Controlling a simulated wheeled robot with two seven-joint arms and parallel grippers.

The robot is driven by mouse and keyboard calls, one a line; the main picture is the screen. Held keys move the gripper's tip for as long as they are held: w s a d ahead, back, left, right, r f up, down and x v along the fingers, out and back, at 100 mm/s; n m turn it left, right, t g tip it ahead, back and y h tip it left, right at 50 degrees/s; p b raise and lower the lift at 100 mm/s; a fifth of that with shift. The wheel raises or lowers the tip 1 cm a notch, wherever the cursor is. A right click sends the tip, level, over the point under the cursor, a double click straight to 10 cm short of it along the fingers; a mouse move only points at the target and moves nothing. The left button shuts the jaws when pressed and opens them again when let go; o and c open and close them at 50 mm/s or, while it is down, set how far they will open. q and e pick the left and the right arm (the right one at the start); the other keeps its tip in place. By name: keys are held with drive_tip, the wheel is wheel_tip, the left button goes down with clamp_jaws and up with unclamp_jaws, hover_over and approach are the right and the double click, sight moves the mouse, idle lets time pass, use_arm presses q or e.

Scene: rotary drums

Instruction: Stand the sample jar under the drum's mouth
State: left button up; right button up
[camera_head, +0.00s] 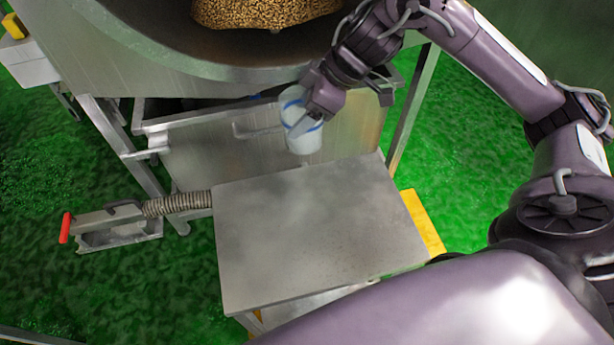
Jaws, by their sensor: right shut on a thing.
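The sample jar (304,140) is whitish with blue bands. My right gripper (302,122) is shut on it, and its fingers cover part of the jar's side. The jar is nearly upright, in front of the metal frame below the drum and above the back edge of the metal table. I cannot tell whether its base touches anything. The drum (150,50) is at the top, its wide mouth holding brown pellets (262,12). The jar is below the drum's lower rim in the picture. My left gripper is not in view.
A bare metal table (310,235) stands in front of the drum frame (200,150). A spring-like hose (178,203) and a red-ended lever (66,228) are at its left. A yellow piece (422,222) is at its right. The green floor (60,170) is around them.

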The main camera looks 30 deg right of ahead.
wheel_tip(320, 180, down, 6)
drive_tip(key=shift+s+r+b, duration=0.1)
drive_tip(key=shift+b, duration=0.85)
wheel_tip(320, 180, down, 11)
drive_tip(key=b, duration=0.3)
drive_tip(key=shift+f, duration=0.45)
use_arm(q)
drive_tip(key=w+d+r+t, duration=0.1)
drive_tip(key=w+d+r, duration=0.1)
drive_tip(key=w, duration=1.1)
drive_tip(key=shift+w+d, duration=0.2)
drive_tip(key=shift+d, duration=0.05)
use_arm(e)
drive_tip(key=shift+f, duration=0.1)
drive_tip(key=o, duration=1)
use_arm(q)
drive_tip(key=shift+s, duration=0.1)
use_arm(e)
drive_tip(key=shift+o, duration=0.2)
